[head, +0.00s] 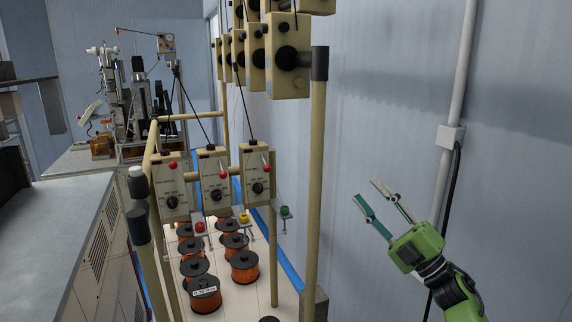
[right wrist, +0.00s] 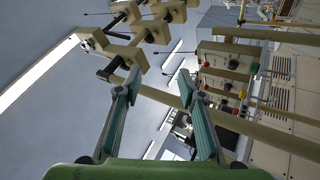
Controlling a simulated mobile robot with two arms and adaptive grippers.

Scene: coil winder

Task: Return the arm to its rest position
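My right gripper (head: 377,205) is at the right of the head view, raised in the air in front of the blue wall. Its green body is at the lower right and its two fingers point up and to the left. The fingers are apart with nothing between them. In the right wrist view the same gripper (right wrist: 160,88) shows two teal fingers spread, with the winder rack beyond them. It touches nothing that I can see. My left gripper is not in either view.
A beige post (head: 316,180) of the rack stands left of the right gripper. Control boxes (head: 215,180) hang on the rack above several copper wire spools (head: 245,268). A conduit (head: 462,85) with a junction box (head: 450,137) runs down the wall. A grey bench (head: 50,225) is at left.

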